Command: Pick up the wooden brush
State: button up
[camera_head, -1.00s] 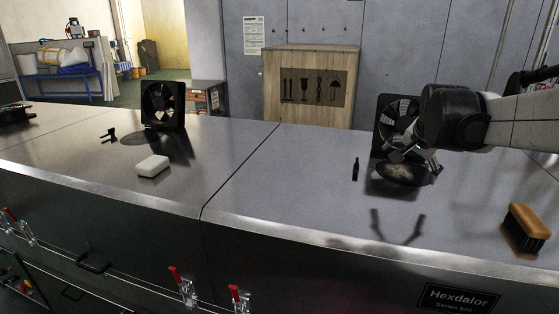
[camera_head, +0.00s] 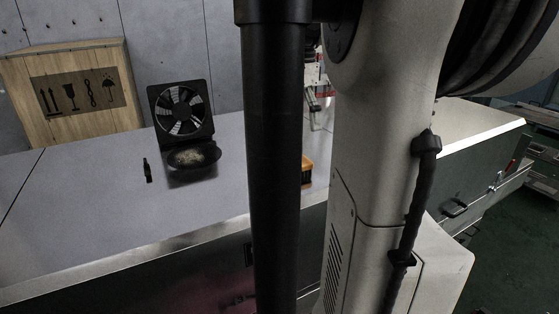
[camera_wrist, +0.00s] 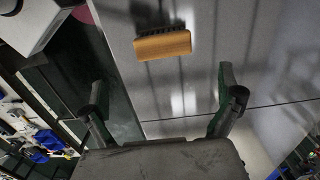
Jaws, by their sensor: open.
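The wooden brush (camera_wrist: 162,45) lies on the grey metal dryer top in the wrist view, its orange-brown wooden back towards the camera and dark bristles on the far side. My gripper (camera_wrist: 160,88) is open and empty in the wrist view, with its two fingers spread wide. The brush is apart from the fingers, ahead of them in the picture. In the head view only a small orange part of the brush (camera_head: 307,171) shows, between the black column and my pale arm. My gripper is hidden in the head view.
On the dryer top (camera_head: 100,205) stand a black fan (camera_head: 180,112), a dark round dish (camera_head: 194,157) with pale contents, and a small dark bottle-like item (camera_head: 147,170). A wooden crate (camera_head: 75,95) is behind. The top's front edge (camera_head: 150,258) is near the brush.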

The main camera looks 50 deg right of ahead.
send_over(297, 156)
jog(key=f, duration=0.7)
jog(key=shift+s, duration=0.25)
jog(key=shift+w+f+p, duration=0.15)
jog(key=shift+f+p, duration=0.2)
jog(key=shift+f, duration=0.95)
jog(key=shift+w+f+p, duration=0.1)
jog(key=shift+f+p, duration=0.2)
jog(key=shift+f, duration=1)
jog(key=shift+c, duration=0.5)
jog(key=c, duration=1)
jog(key=shift+r, duration=0.1)
